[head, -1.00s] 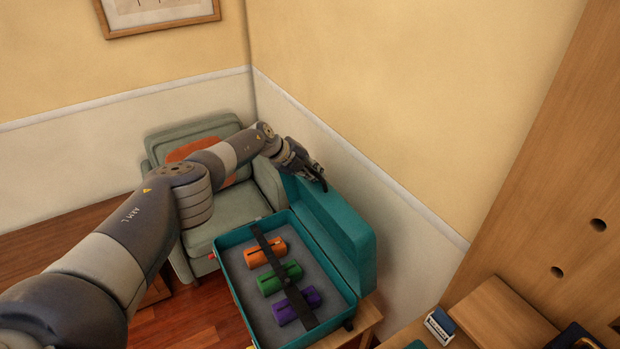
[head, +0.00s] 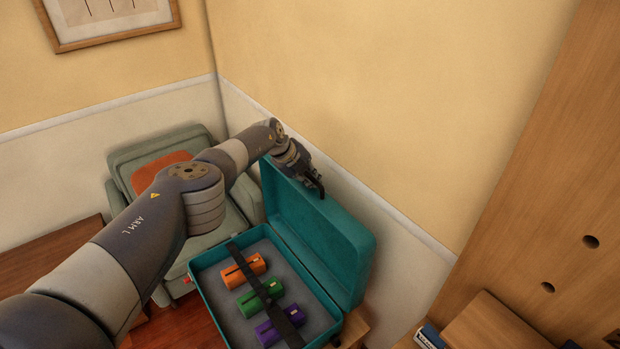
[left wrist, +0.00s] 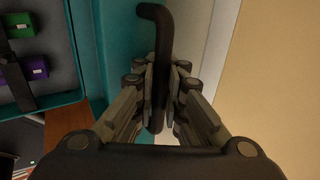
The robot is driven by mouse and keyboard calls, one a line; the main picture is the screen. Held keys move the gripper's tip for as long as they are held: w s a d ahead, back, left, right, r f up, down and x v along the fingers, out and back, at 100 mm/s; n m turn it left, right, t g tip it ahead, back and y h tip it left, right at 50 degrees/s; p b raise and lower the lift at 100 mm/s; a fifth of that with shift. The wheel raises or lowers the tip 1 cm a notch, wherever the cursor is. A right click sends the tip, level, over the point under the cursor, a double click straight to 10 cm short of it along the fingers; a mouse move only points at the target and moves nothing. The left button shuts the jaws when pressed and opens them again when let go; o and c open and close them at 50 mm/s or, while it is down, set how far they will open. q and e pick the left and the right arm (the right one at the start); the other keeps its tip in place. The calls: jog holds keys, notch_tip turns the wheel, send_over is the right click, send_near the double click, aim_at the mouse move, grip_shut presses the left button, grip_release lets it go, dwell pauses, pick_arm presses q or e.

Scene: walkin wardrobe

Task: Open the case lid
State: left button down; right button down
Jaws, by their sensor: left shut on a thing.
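The teal case (head: 204,284) stands open, its grey-lined base facing up. Its teal lid (head: 325,238) stands up along the right side of the base, near the wall. My left gripper (head: 318,188) is at the lid's upper edge, shut on a dark curved handle (left wrist: 156,22), which shows between the fingers in the left wrist view. How the handle joins the lid is hidden. My right gripper is not in view.
A grey-green armchair (head: 130,162) with an orange cushion (head: 158,168) stands behind my left arm. The cream wall (head: 400,100) is close behind the lid. A wooden panel (head: 545,200) rises at the right.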

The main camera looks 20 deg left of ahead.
pick_arm(q)
jog(key=c, duration=2)
grip_release()
jog(key=shift+w+r, duration=0.1)
jog(key=shift+r, duration=0.05)
jog(key=shift+o, duration=0.2)
jog(key=shift+d, duration=0.1)
jog(key=shift+s+a+r, duration=0.25)
jog(key=shift+a+r, duration=0.1)
jog(key=shift+r, duration=0.2)
jog(key=v, duration=1)
jog(key=shift+s+r, duration=0.25)
jog(key=shift+r, duration=0.1)
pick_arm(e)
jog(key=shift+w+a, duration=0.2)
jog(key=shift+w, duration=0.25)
